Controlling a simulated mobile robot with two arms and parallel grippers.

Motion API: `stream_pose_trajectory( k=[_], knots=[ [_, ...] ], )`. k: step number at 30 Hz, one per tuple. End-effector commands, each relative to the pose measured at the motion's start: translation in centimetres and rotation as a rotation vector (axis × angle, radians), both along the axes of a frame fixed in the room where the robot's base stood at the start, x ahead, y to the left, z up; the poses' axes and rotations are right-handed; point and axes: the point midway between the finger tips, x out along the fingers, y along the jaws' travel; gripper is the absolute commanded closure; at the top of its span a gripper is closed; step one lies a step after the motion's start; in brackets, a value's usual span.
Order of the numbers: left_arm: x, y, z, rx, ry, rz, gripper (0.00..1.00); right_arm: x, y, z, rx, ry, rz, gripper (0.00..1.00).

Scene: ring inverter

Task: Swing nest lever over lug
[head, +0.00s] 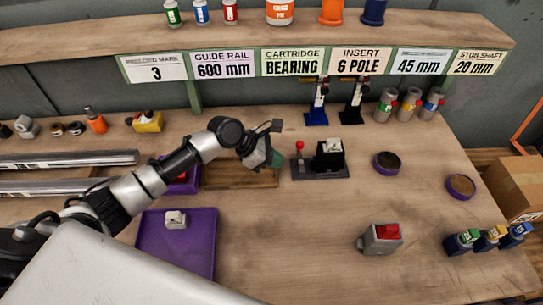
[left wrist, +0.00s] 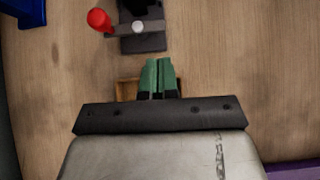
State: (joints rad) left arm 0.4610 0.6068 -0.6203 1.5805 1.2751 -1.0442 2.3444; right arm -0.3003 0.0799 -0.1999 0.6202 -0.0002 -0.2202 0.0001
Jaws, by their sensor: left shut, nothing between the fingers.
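The nest (head: 328,158) is a black block on a dark base plate (head: 322,174), right of my left gripper in the head view. A light grey piece sits on top of it. The lever has a red knob (head: 299,145) at the plate's left side; in the left wrist view its red knob (left wrist: 99,20) is at the upper left, with a grey bar and a round pale end (left wrist: 138,27) beside it. I cannot tell which part is the lug. My left gripper (head: 276,160) has green fingertips, shut and empty, apart from the knob; they also show in the left wrist view (left wrist: 158,75).
A wooden tray (head: 225,182) lies under my left gripper. A purple tray (head: 205,240) with a light part is nearer. A grey box with a red top (head: 381,238), purple round dishes (head: 387,162) and small coloured parts stand at right. Table between is clear.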

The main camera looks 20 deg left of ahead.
Motion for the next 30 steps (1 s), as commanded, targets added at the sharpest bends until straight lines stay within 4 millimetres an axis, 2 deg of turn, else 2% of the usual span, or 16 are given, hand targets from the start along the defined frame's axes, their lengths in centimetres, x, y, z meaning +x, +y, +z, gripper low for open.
stream_pose_trajectory(
  k=[6,12,25,30],
  knots=[
    [1.1,-2.6,-2.7,0.000,0.001,-0.001,1.00,0.0,0.0,0.0,0.000,0.000,0.000,0.03],
    [1.6,-3.7,-4.0,0.001,0.000,0.000,1.00,0.0,0.0,0.0,0.000,0.000,0.000,0.03],
    [1.6,-3.9,-4.2,0.001,0.000,0.001,1.00,0.0,0.0,0.1,0.000,-0.001,0.000,0.03],
    [1.6,-3.9,-3.9,0.001,0.003,0.016,1.00,0.0,0.1,1.1,0.001,-0.001,-0.001,0.03]
  ],
)
